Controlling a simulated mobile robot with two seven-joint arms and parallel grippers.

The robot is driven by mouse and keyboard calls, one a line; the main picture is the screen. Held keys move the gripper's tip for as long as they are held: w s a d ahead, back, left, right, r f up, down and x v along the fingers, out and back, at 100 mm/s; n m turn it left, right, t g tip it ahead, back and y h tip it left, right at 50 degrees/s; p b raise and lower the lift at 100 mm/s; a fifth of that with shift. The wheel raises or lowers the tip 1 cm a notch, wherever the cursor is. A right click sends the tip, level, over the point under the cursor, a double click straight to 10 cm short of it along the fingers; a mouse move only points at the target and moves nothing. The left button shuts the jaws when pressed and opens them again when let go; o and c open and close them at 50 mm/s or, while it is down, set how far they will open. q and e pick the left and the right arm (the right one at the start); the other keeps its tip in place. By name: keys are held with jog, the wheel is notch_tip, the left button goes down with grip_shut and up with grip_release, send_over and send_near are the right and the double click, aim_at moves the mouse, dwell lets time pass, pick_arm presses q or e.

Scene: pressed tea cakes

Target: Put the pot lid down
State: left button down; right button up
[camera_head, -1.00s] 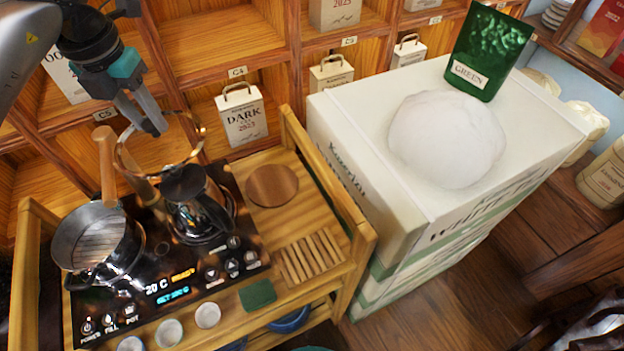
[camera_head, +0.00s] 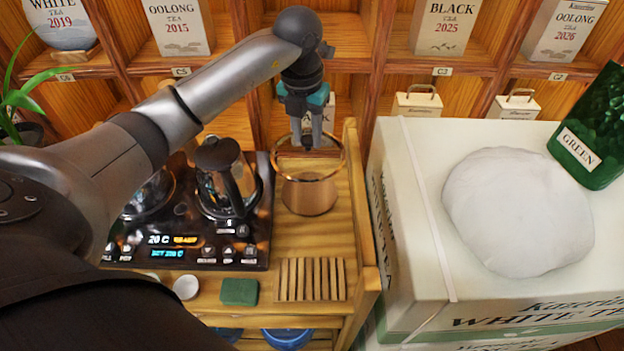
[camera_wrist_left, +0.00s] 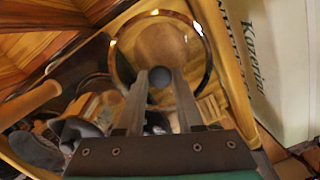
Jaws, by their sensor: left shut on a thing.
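The pot lid is clear glass with a copper-coloured rim (camera_head: 341,164). My left gripper (camera_head: 308,143) is shut on the lid's dark round knob (camera_wrist_left: 160,76). The steel pot (camera_head: 150,195) on the black cooktop is mostly hidden by my left arm. My right gripper is not in view.
A dark glass kettle (camera_head: 222,180) stands on the cooktop (camera_head: 262,215), left of the lid. A slatted wooden rack (camera_head: 310,279) and a green block (camera_head: 239,291) lie in front. A large white tea box (camera_head: 420,200) stands to the right. Shelves rise behind.

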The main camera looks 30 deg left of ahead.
pick_arm(q)
jog(key=shift+f+b, duration=0.8)
jog(key=shift+f, duration=5.45)
jog(key=shift+f, duration=0.2)
jog(key=c, duration=0.5)
grip_release()
jog(key=shift+c, duration=0.2)
jog(key=shift+d+r, duration=0.1)
jog(key=shift+r, duration=0.05)
jog(key=shift+r, duration=0.35)
jog(key=r, duration=0.3)
jog(key=s+r+p, duration=0.1)
jog(key=r, duration=0.3)
jog(key=r+p, duration=0.1)
jog(key=r, duration=0.3)
jog(key=shift+s+r, duration=0.2)
